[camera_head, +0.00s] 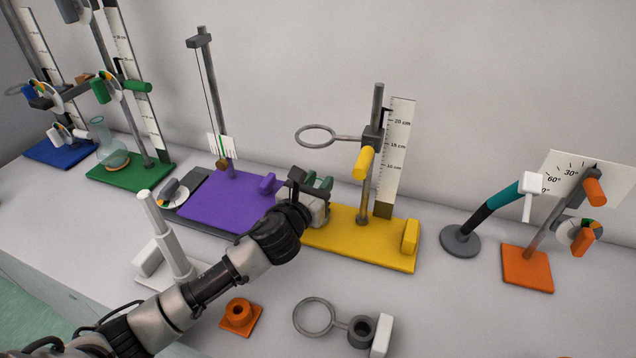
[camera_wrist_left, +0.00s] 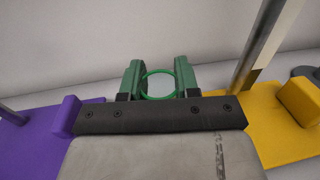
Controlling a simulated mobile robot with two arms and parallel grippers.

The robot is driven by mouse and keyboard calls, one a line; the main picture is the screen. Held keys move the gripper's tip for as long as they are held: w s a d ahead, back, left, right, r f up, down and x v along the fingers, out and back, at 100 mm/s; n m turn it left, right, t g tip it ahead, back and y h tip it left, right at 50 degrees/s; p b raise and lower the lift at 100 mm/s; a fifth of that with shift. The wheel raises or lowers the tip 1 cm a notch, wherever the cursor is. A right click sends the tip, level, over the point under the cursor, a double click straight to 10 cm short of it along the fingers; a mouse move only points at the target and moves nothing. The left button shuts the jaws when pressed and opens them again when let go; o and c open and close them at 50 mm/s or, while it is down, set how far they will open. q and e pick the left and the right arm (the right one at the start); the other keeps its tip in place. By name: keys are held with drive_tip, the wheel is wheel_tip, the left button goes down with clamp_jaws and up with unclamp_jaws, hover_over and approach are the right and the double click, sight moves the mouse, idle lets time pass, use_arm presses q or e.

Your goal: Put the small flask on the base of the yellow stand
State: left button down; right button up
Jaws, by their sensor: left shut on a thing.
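My left gripper (camera_head: 318,186) is at the left end of the yellow stand's base (camera_head: 385,245), close to the back edge. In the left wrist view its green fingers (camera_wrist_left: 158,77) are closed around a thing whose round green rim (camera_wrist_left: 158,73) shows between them. This fits the small flask seen from above; its body is hidden, and I cannot tell whether it touches the base. The yellow stand has an upright rod (camera_head: 377,110), a ring above the gripper and a scale; its base also shows at the right of the left wrist view (camera_wrist_left: 285,140). My right gripper is not in view.
A purple stand (camera_head: 225,205) is left of the gripper. A larger glass flask (camera_head: 108,150) stands on a green stand (camera_head: 130,175). An orange block (camera_head: 240,315) and a grey ring piece (camera_head: 315,316) lie in front. An orange stand (camera_head: 527,268) is at the right.

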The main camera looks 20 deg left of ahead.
use_arm(q)
drive_tip(key=shift+f, duration=0.1)
drive_tip(key=c, duration=0.8)
unclamp_jaws()
drive_tip(key=s+a+b, duration=0.1)
drive_tip(key=s+a, duration=0.1)
drive_tip(key=s, duration=1)
